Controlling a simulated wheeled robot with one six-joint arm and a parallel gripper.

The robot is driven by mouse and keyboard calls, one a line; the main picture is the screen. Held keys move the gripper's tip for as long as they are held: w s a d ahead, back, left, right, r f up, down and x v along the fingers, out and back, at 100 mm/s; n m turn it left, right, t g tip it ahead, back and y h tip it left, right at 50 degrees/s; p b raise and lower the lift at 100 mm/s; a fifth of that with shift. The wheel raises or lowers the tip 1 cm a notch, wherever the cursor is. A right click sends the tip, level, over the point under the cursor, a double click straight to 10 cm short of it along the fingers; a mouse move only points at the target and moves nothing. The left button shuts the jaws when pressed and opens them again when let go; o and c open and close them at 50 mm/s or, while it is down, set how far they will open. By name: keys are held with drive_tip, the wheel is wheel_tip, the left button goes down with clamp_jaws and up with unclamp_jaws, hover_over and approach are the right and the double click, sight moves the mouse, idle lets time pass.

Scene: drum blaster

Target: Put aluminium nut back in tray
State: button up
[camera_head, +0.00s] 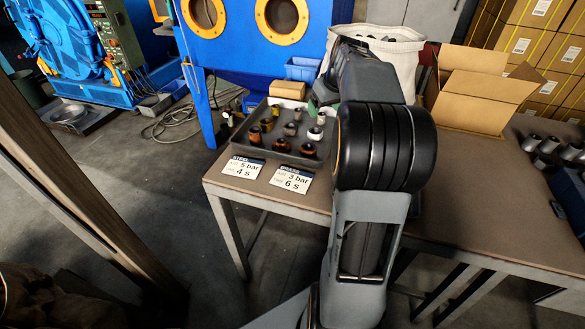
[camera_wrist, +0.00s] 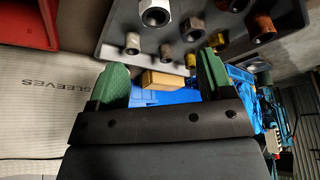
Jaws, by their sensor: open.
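The dark grey tray (camera_head: 243,146) stands on the table and holds several nuts and sleeves; it also shows upside down along the top of the wrist view (camera_wrist: 110,45). A bright silver hex nut (camera_wrist: 155,12) is in the tray and looks like aluminium, though I cannot be sure of the metal. It seems to match the pale nut (camera_head: 316,132) at the tray's right side. My gripper (camera_wrist: 164,75) is open, its two green fingers apart with nothing held between them. In the head view my arm hides most of the gripper and part of the tray's right side.
A cardboard-coloured block (camera_head: 287,90) and a blue bin (camera_head: 302,69) stand behind the tray. A white sack (camera_head: 398,58) and an open carton (camera_head: 478,98) are to the right. Two label cards (camera_head: 291,179) lie in front of the tray.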

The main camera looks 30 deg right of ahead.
drive_tip(key=shift+g, duration=0.6)
drive_tip(key=s+a+f, duration=0.2)
drive_tip(key=s+a, duration=0.1)
drive_tip(key=a, duration=0.4)
drive_tip(key=s+a+f, duration=0.2)
drive_tip(key=s+a, duration=0.2)
drive_tip(key=a, duration=0.3)
drive_tip(key=s+a+f, duration=0.2)
drive_tip(key=s+a, duration=0.2)
drive_tip(key=a, duration=0.3)
drive_tip(key=shift+s, duration=0.2)
drive_tip(key=s+a+f, duration=0.4)
drive_tip(key=s, duration=0.2)
drive_tip(key=shift+s+f+n, duration=0.2)
drive_tip(key=shift+s+n, duration=0.05)
drive_tip(key=shift+n, duration=0.05)
wheel_tip(320, 180, up, 22)
drive_tip(key=p, duration=2)
drive_tip(key=shift+a+p, duration=0.3)
drive_tip(key=shift+p, duration=0.05)
